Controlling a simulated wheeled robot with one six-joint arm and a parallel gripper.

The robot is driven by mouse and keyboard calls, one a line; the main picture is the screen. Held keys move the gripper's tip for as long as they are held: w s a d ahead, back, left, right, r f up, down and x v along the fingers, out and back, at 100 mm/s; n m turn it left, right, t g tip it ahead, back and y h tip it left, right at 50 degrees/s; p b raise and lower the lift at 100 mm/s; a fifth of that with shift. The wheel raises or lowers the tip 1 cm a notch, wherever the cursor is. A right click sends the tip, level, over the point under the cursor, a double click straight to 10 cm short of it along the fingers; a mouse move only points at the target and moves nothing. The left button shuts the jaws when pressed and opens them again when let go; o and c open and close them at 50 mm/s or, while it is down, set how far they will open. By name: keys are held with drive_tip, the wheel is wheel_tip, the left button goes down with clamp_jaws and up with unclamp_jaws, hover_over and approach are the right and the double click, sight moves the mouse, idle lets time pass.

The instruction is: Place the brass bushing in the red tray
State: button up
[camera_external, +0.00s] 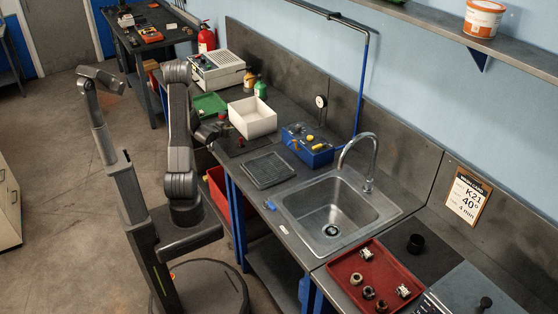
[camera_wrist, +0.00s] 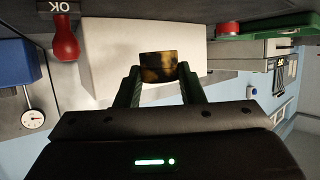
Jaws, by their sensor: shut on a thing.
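In the wrist view my gripper (camera_wrist: 159,74) is shut on the brass bushing (camera_wrist: 158,65), a short mottled brown and yellow cylinder held between the two fingertips. In the external view my gripper (camera_external: 212,133) is low at the left part of the bench, in front of the white box; I cannot make out the bushing there. The red tray (camera_external: 345,266) lies at the front right of the bench, beyond the sink, far from my gripper. Several small metal and dark parts lie in it.
The sink (camera_external: 330,215) with its tall faucet (camera_external: 371,160), a black ribbed mat (camera_external: 268,169) and a blue box (camera_external: 307,145) lie between my gripper and the tray. A white box (camera_external: 252,117) and green tray (camera_external: 208,105) stand near my gripper. A red bin (camera_external: 216,188) is below.

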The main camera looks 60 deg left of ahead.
sight(227, 142)
drive_tip(key=shift+f, duration=2.5)
drive_tip(key=shift+f, duration=0.15)
drive_tip(key=o, duration=1.2)
drive_tip(key=shift+r, duration=0.25)
drive_tip(key=shift+s+d, duration=0.2)
drive_tip(key=shift+s, duration=0.15)
drive_tip(key=b+v, duration=0.1)
drive_tip(key=v, duration=0.9)
drive_tip(key=shift+b, duration=0.3)
drive_tip(key=shift+o, duration=0.4)
drive_tip(key=shift+s+d+r, duration=0.25)
drive_tip(key=shift+s+d, duration=0.15)
drive_tip(key=shift+d, duration=0.05)
